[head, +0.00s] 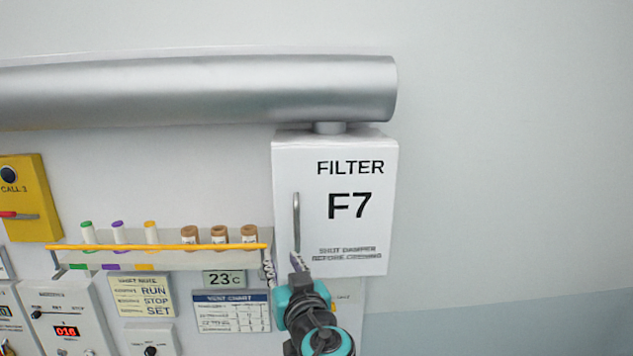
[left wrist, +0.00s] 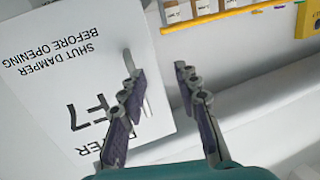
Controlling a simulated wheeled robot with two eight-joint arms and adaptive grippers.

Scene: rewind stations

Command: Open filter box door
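The white filter box (head: 365,240), marked FILTER F7, hangs on the wall under a large duct. Its front door looks shut. A slim vertical grey handle (head: 296,215) sits near the door's left edge. My left gripper (head: 284,264) is just below the handle, at the box's lower left corner. One finger overlaps the door and the other is left of its edge. In the left wrist view the picture is upside down, and the gripper (left wrist: 155,65) is open and empty. The door (left wrist: 60,85) is beyond its left finger, which partly hides the handle. My right gripper is not in view.
A shelf with several capped tubes and an orange front rail (head: 160,246) ends just left of the box. The duct (head: 200,90) runs above. The wall right of the box is bare.

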